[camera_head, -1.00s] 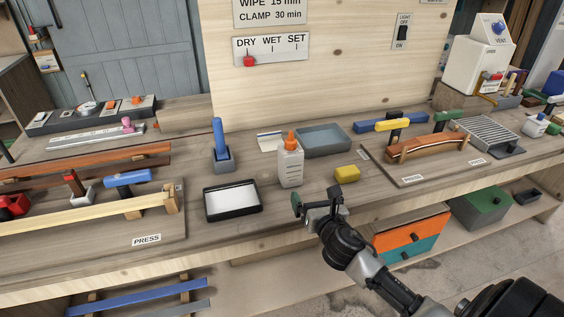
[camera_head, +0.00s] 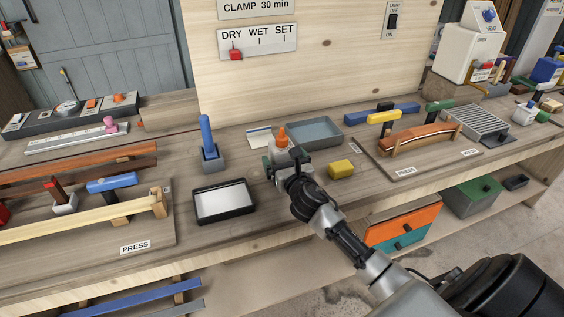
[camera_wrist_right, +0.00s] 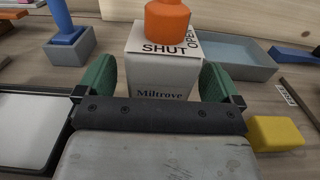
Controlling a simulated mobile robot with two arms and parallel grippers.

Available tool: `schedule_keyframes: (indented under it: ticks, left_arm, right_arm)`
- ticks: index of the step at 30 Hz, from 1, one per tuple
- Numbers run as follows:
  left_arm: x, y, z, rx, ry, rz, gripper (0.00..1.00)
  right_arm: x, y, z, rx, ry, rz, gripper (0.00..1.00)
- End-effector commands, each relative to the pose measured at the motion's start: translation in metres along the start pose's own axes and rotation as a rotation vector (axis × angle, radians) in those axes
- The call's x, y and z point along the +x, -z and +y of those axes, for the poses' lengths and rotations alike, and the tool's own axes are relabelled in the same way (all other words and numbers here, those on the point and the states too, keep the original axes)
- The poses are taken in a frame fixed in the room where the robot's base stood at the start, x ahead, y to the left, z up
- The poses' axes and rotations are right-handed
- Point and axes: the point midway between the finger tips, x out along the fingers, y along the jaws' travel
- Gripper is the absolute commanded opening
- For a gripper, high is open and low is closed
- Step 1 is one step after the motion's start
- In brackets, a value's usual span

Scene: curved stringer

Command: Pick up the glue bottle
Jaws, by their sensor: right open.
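The glue bottle (camera_head: 279,147) is white with an orange cap and stands upright on the bench. In the head view my right gripper (camera_head: 286,160) is in front of it and hides its lower part. In the right wrist view the bottle (camera_wrist_right: 163,72) shows "SHUT" and "OPEN" lettering under the cap (camera_wrist_right: 167,20). The green fingers of my right gripper (camera_wrist_right: 158,82) are open, one on each side of the bottle's near part, with small gaps visible. The bottle's base is hidden. My left gripper is not in view.
A yellow block (camera_head: 341,169) lies close to the right of the gripper. A black-rimmed tray (camera_head: 224,218) is at the left, with a blue-handled tool in a grey holder (camera_head: 211,163) behind it. A grey-blue tray (camera_head: 341,134) sits behind the bottle.

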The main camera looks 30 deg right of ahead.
Motion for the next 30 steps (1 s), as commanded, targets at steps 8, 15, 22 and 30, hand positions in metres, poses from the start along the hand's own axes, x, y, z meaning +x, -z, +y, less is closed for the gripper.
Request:
schedule_keyframes:
  ticks: [8,15,22,30]
  left_arm:
    - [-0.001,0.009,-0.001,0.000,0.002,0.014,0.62]
    - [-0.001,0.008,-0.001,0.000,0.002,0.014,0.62]
    - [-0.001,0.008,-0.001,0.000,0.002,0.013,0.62]
    - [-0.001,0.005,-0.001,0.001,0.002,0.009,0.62]
  right_arm:
    - [0.021,0.000,0.000,-0.001,0.000,-0.001,0.96]
    - [0.020,0.000,-0.001,0.000,0.000,0.000,0.82]
    - [0.020,0.000,-0.001,0.000,0.000,0.000,0.47]
    - [0.020,-0.002,-0.001,0.000,0.000,-0.003,0.28]
